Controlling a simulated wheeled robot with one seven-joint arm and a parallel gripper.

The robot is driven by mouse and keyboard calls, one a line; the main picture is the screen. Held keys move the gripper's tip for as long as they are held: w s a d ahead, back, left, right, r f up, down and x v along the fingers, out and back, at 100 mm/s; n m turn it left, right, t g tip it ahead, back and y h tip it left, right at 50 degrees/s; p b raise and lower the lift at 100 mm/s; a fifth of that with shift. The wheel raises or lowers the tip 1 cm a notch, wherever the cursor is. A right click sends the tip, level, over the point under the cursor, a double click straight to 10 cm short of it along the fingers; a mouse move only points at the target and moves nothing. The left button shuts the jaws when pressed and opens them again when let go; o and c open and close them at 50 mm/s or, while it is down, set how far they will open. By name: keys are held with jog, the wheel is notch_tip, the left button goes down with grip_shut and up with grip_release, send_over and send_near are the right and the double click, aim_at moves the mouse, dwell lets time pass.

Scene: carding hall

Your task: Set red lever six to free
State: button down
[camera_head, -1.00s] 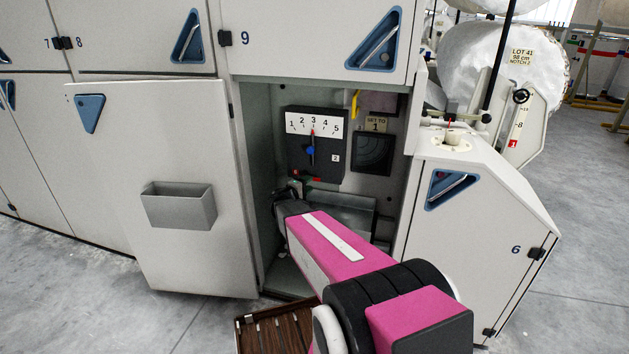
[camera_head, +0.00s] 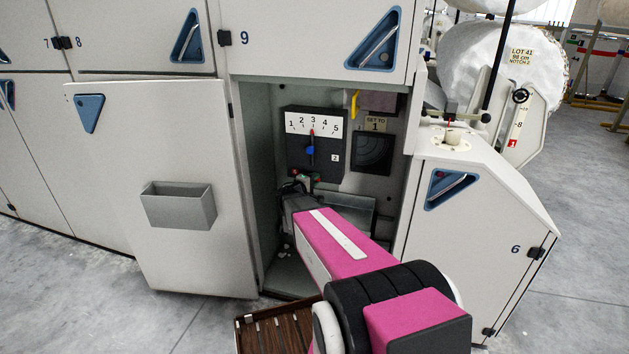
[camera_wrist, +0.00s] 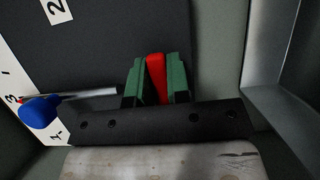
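A red lever (camera_wrist: 156,78) shows in the wrist view between the green pads of my gripper (camera_wrist: 156,82). The pads lie close against both its sides, with no clear gap. In the head view my gripper (camera_head: 305,181) is inside the open compartment, just below the black dial box (camera_head: 303,159). There the lever is mostly hidden by the gripper, and I cannot read its number or any free mark. The dial box has a scale from 1 to 5 and a blue-knobbed pointer (camera_head: 310,150) standing near 3. The blue knob (camera_wrist: 40,111) also shows in the wrist view.
The open door (camera_head: 160,240) with a grey bin (camera_head: 178,205) stands left of the compartment. A closed cabinet marked 6 (camera_head: 480,230) stands close on the right. A brown slatted box (camera_head: 275,330) is below.

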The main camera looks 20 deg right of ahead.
jog(key=shift+f, duration=0.1)
jog(key=w+a+f+m+y, duration=0.1)
jog(key=a+f+m+y, duration=0.1)
jog(key=m, duration=0.4)
jog(key=w+a+f+m+t+y, duration=0.1)
jog(key=a+f+m+y, duration=0.1)
jog(key=m+y, duration=0.3)
jog(key=shift+w+f+m, duration=0.4)
jog(key=shift+m, duration=0.8)
jog(key=shift+a+y, duration=0.15)
jog(key=shift+y, duration=0.25)
jog(key=c, duration=1.1)
grip_release()
